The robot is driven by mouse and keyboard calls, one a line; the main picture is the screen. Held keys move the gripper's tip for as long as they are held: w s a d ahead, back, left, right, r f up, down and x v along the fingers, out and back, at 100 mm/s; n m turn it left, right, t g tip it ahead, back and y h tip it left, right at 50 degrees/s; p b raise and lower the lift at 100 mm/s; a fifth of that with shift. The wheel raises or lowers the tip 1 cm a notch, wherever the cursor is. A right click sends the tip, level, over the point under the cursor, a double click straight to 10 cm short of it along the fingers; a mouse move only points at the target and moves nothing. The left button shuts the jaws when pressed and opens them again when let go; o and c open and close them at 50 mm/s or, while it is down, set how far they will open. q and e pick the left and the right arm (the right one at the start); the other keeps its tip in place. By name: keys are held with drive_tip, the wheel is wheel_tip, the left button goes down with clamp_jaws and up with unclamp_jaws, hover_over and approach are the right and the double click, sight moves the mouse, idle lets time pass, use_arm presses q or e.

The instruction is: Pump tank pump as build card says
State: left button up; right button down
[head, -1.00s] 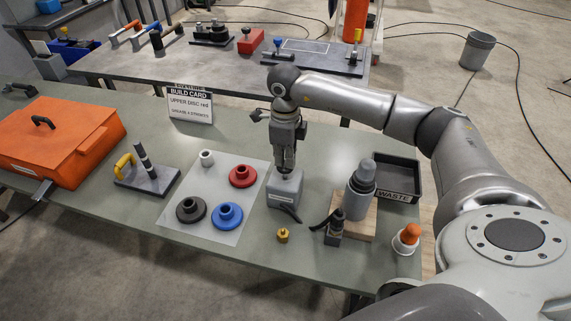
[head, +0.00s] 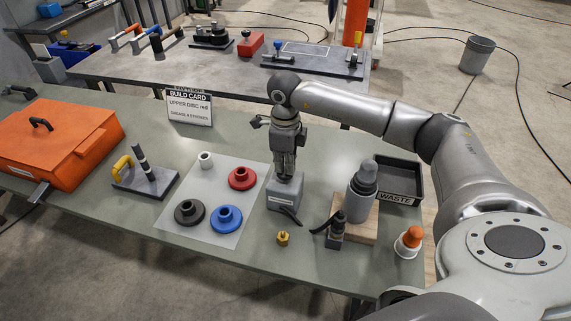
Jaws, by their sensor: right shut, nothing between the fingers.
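The build card (head: 190,107) stands upright at the back of the table; it reads "UPPER DISC red", with a grease strokes line below in small print. A grey block-shaped unit (head: 283,198) with a black spout or lever at its front stands right of the white mat; I take it for the tank pump. My right gripper (head: 286,176) points straight down onto its top, shut and with nothing held. The fingertips are at or touching the top; the exact contact is hidden. My left gripper is not in view.
The mat (head: 240,170) bears a red disc (head: 242,178), a blue disc (head: 227,218), a black disc (head: 189,212) and a white bushing (head: 206,160). A grey bottle (head: 361,195), black waste tray (head: 409,200), brass fitting (head: 283,238) and orange-topped cup (head: 409,243) stand right. An orange case (head: 60,150) lies left.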

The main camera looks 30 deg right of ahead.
drive_tip(key=shift+r, duration=0.1)
drive_tip(key=shift+r+p, duration=1.3)
drive_tip(key=shift+r, duration=0.85)
drive_tip(key=shift+f, duration=0.15)
